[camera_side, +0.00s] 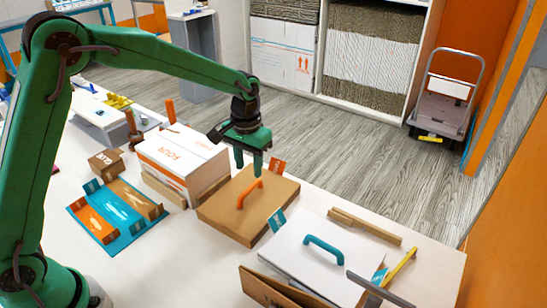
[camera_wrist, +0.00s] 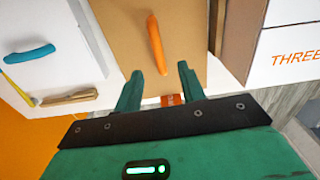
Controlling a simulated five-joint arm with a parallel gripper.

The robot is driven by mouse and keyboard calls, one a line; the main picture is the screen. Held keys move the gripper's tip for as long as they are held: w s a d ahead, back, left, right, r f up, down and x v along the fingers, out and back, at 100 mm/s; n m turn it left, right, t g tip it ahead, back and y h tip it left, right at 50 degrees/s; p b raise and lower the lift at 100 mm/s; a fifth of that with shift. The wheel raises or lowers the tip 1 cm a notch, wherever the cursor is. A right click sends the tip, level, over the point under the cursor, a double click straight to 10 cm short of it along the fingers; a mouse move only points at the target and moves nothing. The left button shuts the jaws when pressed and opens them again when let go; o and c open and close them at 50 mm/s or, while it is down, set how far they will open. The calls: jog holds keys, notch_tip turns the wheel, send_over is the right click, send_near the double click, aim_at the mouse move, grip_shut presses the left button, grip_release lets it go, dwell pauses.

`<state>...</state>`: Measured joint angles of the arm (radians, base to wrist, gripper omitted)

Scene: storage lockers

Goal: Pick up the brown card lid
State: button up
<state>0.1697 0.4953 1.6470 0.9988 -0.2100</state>
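The brown card lid (camera_side: 230,216) lies flat on the table with an orange handle (camera_side: 250,192) standing on its top. In the wrist view the lid (camera_wrist: 118,37) fills the upper middle, and its orange handle (camera_wrist: 156,45) stands upright in the picture, just beyond the fingertips. My gripper (camera_side: 249,166) hangs above the lid's far part, with its fingers pointing down. The wrist view shows the two fingers of my gripper (camera_wrist: 160,72) apart, with nothing between them. The handle is clear of both fingers.
A white lid (camera_side: 310,262) with a blue handle (camera_side: 323,248) lies to the right. A white box (camera_side: 183,152) with orange lettering stands close on the left. A wooden bar (camera_side: 365,226) lies behind the white lid. A blue tray (camera_side: 128,238) sits farther left.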

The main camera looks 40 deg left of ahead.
aim_at(250, 187)
jog(key=shift+f, duration=1.3)
jog(key=shift+f, duration=0.1)
jog(key=shift+s+d+f, duration=0.1)
jog(key=shift+s+f, duration=0.05)
jog(key=shift+f, duration=2.3)
jog(key=shift+c, duration=0.4)
grip_shut()
